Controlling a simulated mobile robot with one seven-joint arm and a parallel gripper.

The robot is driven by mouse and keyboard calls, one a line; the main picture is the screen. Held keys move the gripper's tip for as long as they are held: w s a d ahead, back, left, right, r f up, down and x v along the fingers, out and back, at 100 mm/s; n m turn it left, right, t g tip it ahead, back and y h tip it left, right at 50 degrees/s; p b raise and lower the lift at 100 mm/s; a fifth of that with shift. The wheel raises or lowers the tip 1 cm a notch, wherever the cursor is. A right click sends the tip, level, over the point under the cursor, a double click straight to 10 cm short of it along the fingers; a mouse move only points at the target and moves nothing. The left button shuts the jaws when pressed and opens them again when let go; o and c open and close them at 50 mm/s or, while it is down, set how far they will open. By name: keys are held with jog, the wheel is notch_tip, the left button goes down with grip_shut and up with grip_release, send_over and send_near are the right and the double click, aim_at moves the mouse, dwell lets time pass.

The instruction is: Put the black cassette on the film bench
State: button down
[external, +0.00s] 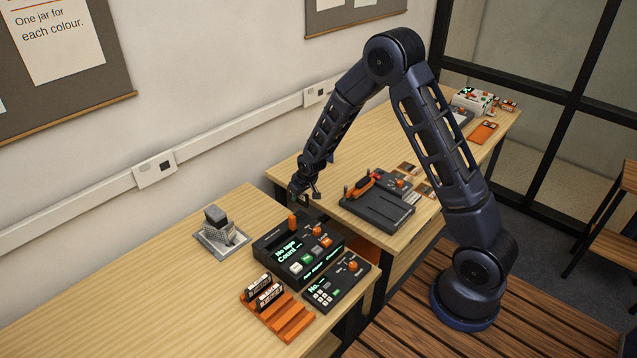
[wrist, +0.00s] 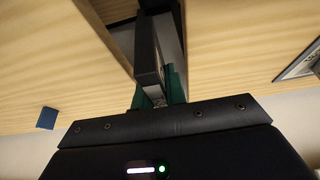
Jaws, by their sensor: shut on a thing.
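My gripper (external: 304,199) is low over the gap between the two wooden tables, just behind the black tape machine. In the wrist view my gripper (wrist: 158,92) is shut on a dark, narrow, box-like thing (wrist: 147,60), seen edge-on between green pads. It appears to be the black cassette; its label is not readable. In the external view the held thing is too small to make out. A flat dark bench device (external: 378,208) with an orange part on top lies on the far table, right of my gripper; it looks like the film bench.
The tape machine (external: 298,250) reads "No tape". A smaller keypad unit (external: 337,287) and an orange rack (external: 297,317) with cassettes stand in front of it. A grey block on a tray (external: 209,248) is at left. The near table's left part is clear.

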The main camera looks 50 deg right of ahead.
aim_at(405, 142)
jog(key=shift+s+a+f, duration=0.1)
jog(key=shift+s+a, duration=0.2)
jog(key=shift+a, duration=0.2)
